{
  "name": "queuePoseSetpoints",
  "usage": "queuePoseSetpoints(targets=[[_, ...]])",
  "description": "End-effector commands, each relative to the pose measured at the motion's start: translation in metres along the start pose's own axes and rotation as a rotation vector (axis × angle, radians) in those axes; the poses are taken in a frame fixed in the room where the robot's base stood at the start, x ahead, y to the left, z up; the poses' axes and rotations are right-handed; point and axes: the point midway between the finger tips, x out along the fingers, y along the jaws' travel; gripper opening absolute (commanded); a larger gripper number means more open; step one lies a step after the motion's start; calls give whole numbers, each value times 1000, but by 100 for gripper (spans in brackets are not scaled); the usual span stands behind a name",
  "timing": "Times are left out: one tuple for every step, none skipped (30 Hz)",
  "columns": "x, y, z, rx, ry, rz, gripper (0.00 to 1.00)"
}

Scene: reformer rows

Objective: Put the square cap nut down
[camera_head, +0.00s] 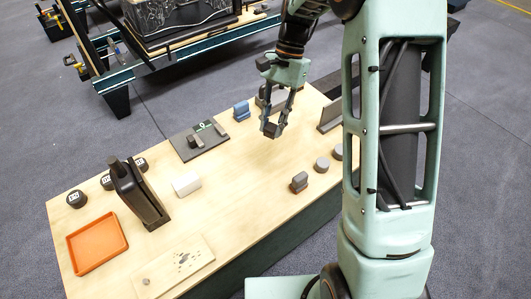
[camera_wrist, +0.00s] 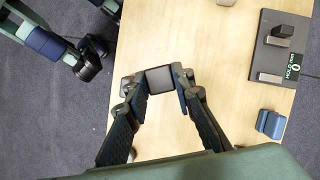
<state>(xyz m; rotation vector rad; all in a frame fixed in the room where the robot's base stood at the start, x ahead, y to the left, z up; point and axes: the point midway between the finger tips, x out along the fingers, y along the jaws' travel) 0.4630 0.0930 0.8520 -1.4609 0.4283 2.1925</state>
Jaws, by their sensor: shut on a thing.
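My gripper (camera_head: 272,127) hangs over the far middle of the wooden table, pointing down. It is shut on a small dark square piece, the square cap nut (camera_head: 271,130), which sits between the fingertips. In the wrist view the nut (camera_wrist: 160,79) shows as a dark grey square face with rounded corners, pinched between the two fingers of my gripper (camera_wrist: 160,84). The nut appears to be held above the table top (camera_head: 235,175); the exact gap is hard to tell.
A dark board (camera_head: 199,141) with a small sign and blocks lies left of my gripper, beside a blue block (camera_head: 241,111). A brown-grey block (camera_head: 299,182) and grey cylinders (camera_head: 322,164) stand right. A white block (camera_head: 187,184), black stand (camera_head: 138,190) and orange tray (camera_head: 97,243) are nearer.

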Motion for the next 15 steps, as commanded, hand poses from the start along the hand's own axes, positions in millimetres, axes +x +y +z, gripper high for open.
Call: queuePoseSetpoints(targets=[[6, -7, 8, 80, -2, -32, 0], [9, -12, 11, 135, -1, -56, 0], [14, -17, 15, 211, -1, -87, 0], [17, -21, 18, 270, -1, -111, 0], [20, -25, 22, 328, -1, -136, 0], [24, -29, 25, 410, -1, -170, 0], [27, -32, 28, 473, -1, -196, 0], [30, -35, 30, 536, -1, -223, 0], [34, -37, 34, 622, -1, -258, 0], [36, -38, 35, 688, -1, -284, 0], [39, -38, 36, 751, 0, -311, 0], [42, -38, 39, 835, -1, -345, 0], [45, -38, 40, 897, -1, -371, 0], [47, -37, 41, 960, -1, -397, 0], [50, -35, 42, 1042, -1, -432, 0]])
